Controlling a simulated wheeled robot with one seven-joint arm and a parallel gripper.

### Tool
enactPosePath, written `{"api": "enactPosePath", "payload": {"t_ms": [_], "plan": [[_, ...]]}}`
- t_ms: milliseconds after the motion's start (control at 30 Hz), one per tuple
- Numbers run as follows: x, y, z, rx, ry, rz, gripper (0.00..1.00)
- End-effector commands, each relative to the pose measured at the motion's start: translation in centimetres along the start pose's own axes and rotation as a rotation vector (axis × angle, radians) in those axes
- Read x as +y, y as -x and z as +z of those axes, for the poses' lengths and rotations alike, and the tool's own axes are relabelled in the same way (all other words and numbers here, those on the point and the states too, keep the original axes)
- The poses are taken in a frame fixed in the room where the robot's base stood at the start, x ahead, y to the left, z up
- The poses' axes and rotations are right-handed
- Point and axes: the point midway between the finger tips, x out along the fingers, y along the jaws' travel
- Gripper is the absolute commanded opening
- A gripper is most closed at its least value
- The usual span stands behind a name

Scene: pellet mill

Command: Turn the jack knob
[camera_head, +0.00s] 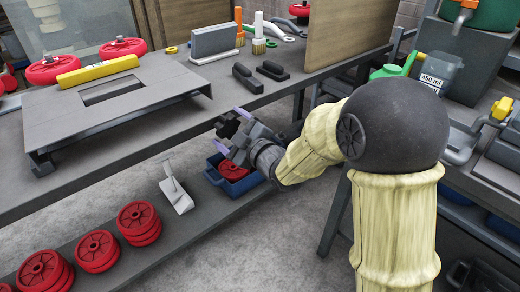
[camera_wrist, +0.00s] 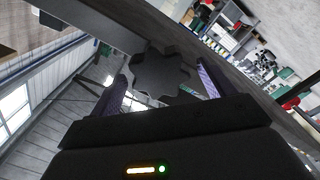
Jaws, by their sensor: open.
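The jack knob (camera_wrist: 160,75) is a dark, star-shaped knob with rounded lobes. In the wrist view it lies in the gap between the two purple fingers of my gripper (camera_wrist: 163,78). The fingers stand apart on either side of it, and I see space between the knob and each finger. In the head view the dark knob (camera_head: 227,125) shows beside the table's front edge, with my gripper (camera_head: 232,131) open around it. Whether the fingers have reached fully alongside the knob is hard to tell.
The grey table (camera_head: 130,165) carries a raised metal plate (camera_head: 150,85), black blocks (camera_head: 248,78) and brushes. Below, a lower shelf (camera_head: 190,225) holds red wheels (camera_head: 138,220), a white bracket (camera_head: 175,188) and a blue bin (camera_head: 240,187) close under my gripper. Open floor lies at the front.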

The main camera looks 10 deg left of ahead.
Motion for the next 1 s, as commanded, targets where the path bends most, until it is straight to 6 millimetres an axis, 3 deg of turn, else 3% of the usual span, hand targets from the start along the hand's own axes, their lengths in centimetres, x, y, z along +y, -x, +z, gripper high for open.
{"api": "enactPosePath", "payload": {"t_ms": [633,1000], "plan": [[0.0,12.7,0.1,-0.002,0.001,0.004,0.82],[-0.2,14.3,0.3,0.007,0.0,0.001,0.82]]}}
